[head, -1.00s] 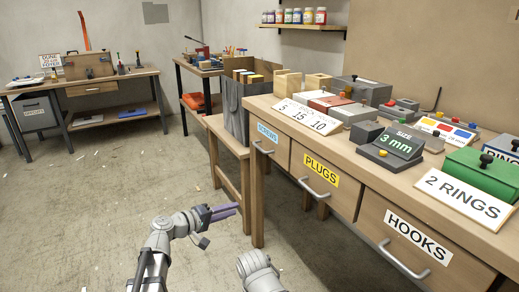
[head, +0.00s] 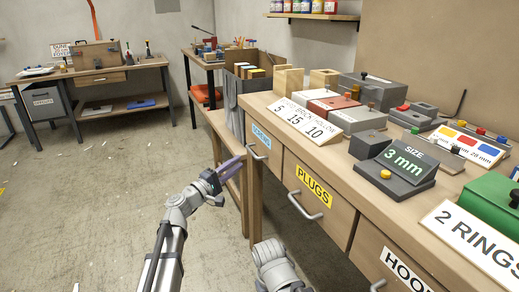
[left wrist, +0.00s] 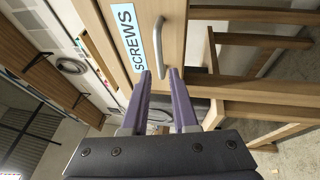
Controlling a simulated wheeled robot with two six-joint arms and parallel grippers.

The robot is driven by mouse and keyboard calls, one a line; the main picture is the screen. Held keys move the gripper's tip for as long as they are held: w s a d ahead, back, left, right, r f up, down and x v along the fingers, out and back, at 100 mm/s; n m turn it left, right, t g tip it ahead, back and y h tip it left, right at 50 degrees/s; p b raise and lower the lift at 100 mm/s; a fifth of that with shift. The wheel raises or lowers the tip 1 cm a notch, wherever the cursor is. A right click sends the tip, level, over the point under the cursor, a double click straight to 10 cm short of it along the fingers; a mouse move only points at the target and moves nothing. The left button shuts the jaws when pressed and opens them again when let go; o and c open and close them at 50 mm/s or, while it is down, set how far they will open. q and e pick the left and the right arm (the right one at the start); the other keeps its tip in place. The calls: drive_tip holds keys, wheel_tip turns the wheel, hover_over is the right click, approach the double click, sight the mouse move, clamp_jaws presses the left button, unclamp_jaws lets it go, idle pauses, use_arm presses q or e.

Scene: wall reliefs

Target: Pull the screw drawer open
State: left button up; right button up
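The screw drawer (head: 265,137) is the leftmost drawer of the workbench, with a blue SCREWS label, and looks closed. Its grey bar handle (head: 254,153) stands out from the front. The left wrist view shows the SCREWS label (left wrist: 127,36) and the curved handle (left wrist: 178,50) up close. My left gripper (head: 241,158) has purple fingers and is just left of the handle. In the wrist view my left gripper (left wrist: 160,73) is open, with the handle's lower end between or just beyond its fingertips; I cannot tell whether they touch. My right gripper is hidden; only a right arm link shows.
The PLUGS drawer (head: 314,193) and HOOKS drawer (head: 390,264) lie to the right, both with protruding handles. A lower wooden stand (head: 229,126) is close behind the left gripper. The floor (head: 90,215) to the left is clear except for small scraps.

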sight(251, 151)
use_arm(q)
drive_tip(key=shift+w+d+r, duration=0.1)
drive_tip(key=shift+w+d, duration=0.05)
drive_tip(key=shift+w, duration=0.05)
drive_tip(key=p+x, duration=0.1)
drive_tip(key=x, duration=0.6)
drive_tip(key=shift+w+d, duration=0.15)
drive_tip(key=shift+c, duration=0.2)
clamp_jaws()
idle(1.1)
